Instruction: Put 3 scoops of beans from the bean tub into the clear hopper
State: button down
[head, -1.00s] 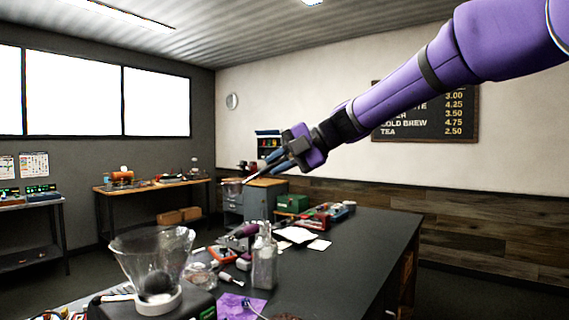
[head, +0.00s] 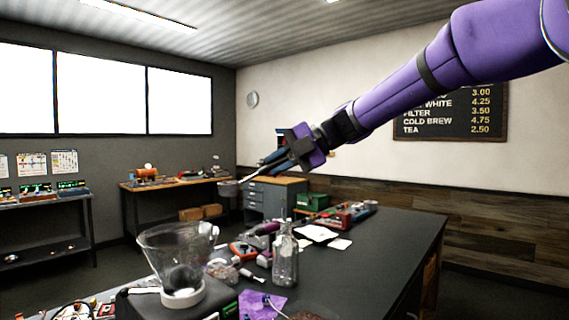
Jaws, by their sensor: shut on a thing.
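The clear hopper (head: 160,243), a wide funnel with a white collar, stands on a dark machine at the lower left of the head view. My gripper (head: 272,163) is shut on a scoop (head: 230,188) by its thin handle and holds it in the air. In the picture the scoop's bowl is above and to the right of the hopper, apart from it. Whether beans are in the bowl is too small to tell. The bean tub is not clearly in view; a brown patch shows at the bottom edge, cut off.
A clear bottle (head: 285,255) stands to the right of the hopper, near a purple cloth (head: 262,303). Tools and papers (head: 318,233) lie farther back on the dark bench (head: 385,245). The bench's right part is bare.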

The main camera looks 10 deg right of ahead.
jog(key=shift+a+n+g, duration=2.2)
jog(key=shift+a+n, duration=0.2)
jog(key=shift+a, duration=2.3)
jog(key=s+f+n+t+y, duration=0.3)
jog(key=f+n+y, duration=0.1)
jog(key=n, duration=0.5)
jog(key=s+f+n+t+y, duration=0.3)
jog(key=f+n, duration=0.4)
jog(key=n, duration=0.3)
jog(key=shift+s+d+t+y, duration=0.2)
jog(key=shift+d+t+y, duration=0.1)
jog(key=shift+t+y, duration=0.25)
jog(key=shift+s+f+n+y, duration=0.1)
jog(key=shift+n+y, duration=0.15)
jog(key=shift+n, duration=0.45)
jog(key=shift+d+r+m+h, duration=0.15)
jog(key=shift+r+m+h, duration=0.2)
jog(key=shift+m, duration=0.35)
